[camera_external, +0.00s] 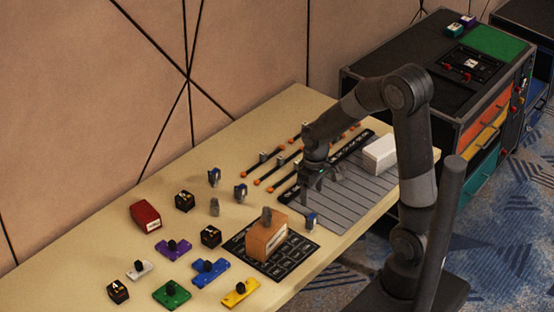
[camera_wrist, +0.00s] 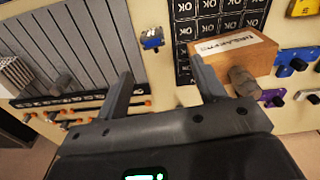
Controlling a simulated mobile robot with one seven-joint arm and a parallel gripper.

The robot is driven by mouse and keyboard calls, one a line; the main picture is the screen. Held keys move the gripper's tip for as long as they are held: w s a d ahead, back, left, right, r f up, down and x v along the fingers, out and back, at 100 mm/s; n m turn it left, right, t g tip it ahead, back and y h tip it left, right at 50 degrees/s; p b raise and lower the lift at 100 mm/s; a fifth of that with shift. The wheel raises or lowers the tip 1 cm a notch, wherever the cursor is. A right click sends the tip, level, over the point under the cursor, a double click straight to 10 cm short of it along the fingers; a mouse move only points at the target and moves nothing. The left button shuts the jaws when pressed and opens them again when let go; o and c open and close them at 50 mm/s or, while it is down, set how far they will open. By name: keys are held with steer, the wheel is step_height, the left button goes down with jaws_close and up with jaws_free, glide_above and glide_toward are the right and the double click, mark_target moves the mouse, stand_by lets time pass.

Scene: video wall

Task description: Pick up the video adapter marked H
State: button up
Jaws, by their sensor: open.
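No mark H is legible on any piece, so I cannot tell which one is the adapter marked H. Small blue-and-grey adapter-like pieces stand on the table: one (camera_external: 310,221) between the striped grey mat and the black OK mat, others at the left (camera_external: 214,177) and (camera_external: 240,192). One such piece (camera_wrist: 152,40) shows in the wrist view beyond the fingertips, between the two mats. My gripper (camera_external: 320,188) hangs over the left part of the striped mat, open and empty. Its fingers (camera_wrist: 160,72) are apart, with bare table between them in the wrist view.
A wooden block (camera_external: 264,240) with a grey knob stands on the OK mat (camera_external: 295,262). A white box (camera_external: 380,153) sits on the striped mat (camera_external: 345,200). Black cubes (camera_external: 184,201), a red box (camera_external: 145,216) and coloured knobbed plates (camera_external: 211,272) crowd the left. Orange-ended rods lie behind.

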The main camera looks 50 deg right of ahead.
mark_target(312, 216)
steer(key=f, duration=0.3)
steer(key=shift+w+d+f+g, duration=0.15)
steer(key=shift+w+d+g, duration=0.1)
steer(key=shift+d+g, duration=0.05)
step_height(312, 216, down, 5)
steer(key=shift+f, duration=0.2)
steer(key=shift+w+d+f, duration=0.1)
steer(key=shift+d+f, duration=0.1)
steer(key=shift+f, duration=1.1)
steer(key=shift+d+f, duration=0.2)
steer(key=shift+f, duration=1.1)
steer(key=shift+c, duration=0.2)
steer(key=c, duration=1.1)
